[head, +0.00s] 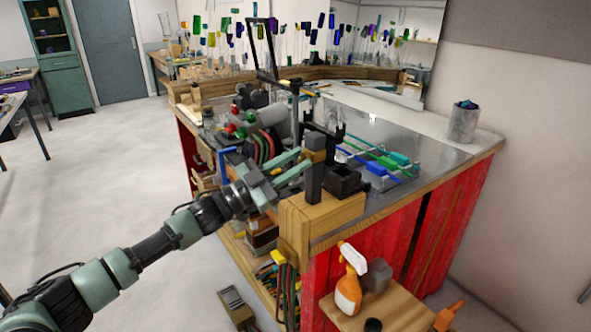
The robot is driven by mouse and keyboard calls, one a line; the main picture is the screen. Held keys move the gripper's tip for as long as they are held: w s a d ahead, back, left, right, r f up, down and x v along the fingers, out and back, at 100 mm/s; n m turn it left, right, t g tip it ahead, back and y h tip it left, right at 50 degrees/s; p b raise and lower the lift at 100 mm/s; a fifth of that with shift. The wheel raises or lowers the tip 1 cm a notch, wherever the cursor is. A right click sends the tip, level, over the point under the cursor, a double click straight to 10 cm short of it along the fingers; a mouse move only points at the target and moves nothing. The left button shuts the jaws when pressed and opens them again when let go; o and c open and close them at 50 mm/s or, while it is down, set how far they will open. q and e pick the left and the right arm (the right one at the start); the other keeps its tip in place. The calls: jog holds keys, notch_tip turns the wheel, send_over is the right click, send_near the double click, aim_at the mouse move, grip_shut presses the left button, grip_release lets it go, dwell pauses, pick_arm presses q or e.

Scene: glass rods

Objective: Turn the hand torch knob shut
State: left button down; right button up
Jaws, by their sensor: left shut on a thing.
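My left gripper (304,161) reaches in from the left to the near left corner of the workbench. Its two pale green fingers are closed on a small part, which I take for the hand torch knob. The fingers mostly hide the knob, and its turn position cannot be seen. A tan, brass-like piece (315,141) stands right by the fingertips, above a dark grey upright block (314,183). My right gripper is not in view.
The metal-topped workbench (375,130) carries green and blue glass rods (375,158) and a black square holder (342,181). Red and green knobs (240,130) and hoses sit behind my gripper. An orange spray bottle (348,290) stands on a lower shelf. Floor at left is clear.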

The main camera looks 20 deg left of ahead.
pick_arm(q)
jog(key=m+g, duration=0.1)
jog(key=m, duration=0.3)
jog(key=shift+g+h, duration=0.4)
jog(key=m+g, duration=0.1)
jog(key=m, duration=0.2)
jog(key=shift+r, duration=0.15)
jog(key=m+g, duration=0.1)
jog(key=m, duration=0.2)
jog(key=shift+a+g, duration=0.1)
jog(key=shift+g, duration=0.2)
jog(key=shift+m+g+y+p, duration=0.15)
jog(key=shift+m+g+y, duration=0.2)
jog(key=shift+m, duration=0.8)
jog(key=shift+m+g+y+p, duration=0.15)
jog(key=shift+m+g+y, duration=0.2)
jog(key=shift+m, duration=0.8)
jog(key=c, duration=1.5)
grip_release()
